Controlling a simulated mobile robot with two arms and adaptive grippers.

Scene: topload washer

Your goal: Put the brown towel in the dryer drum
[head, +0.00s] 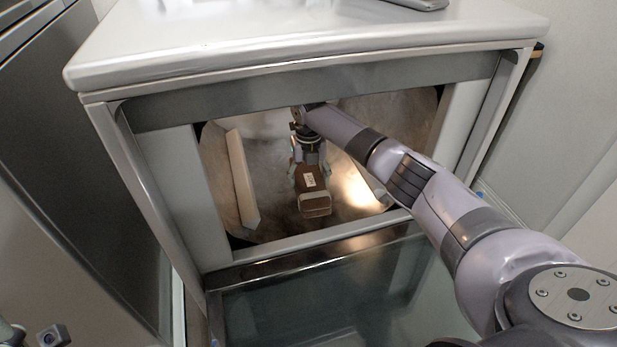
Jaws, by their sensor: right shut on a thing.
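The dryer drum (216,156) shows through the square opening in the front of the white machine. My right arm reaches in from the right, and my right gripper (311,172) is inside the opening. It is shut on the brown towel (315,199), a small folded brown bundle with a white label on top and a paler front end. The towel is inside the drum opening; I cannot tell whether it touches the drum floor. My left gripper does not clearly show; only a small part of my left side is at the lower left corner.
The open dryer door (330,295) lies flat below the opening, with a glassy inner face. A pale drum fin (242,178) stands at the left inside. The opening's frame (330,243) surrounds my right arm. A dark appliance (80,150) stands close on the left.

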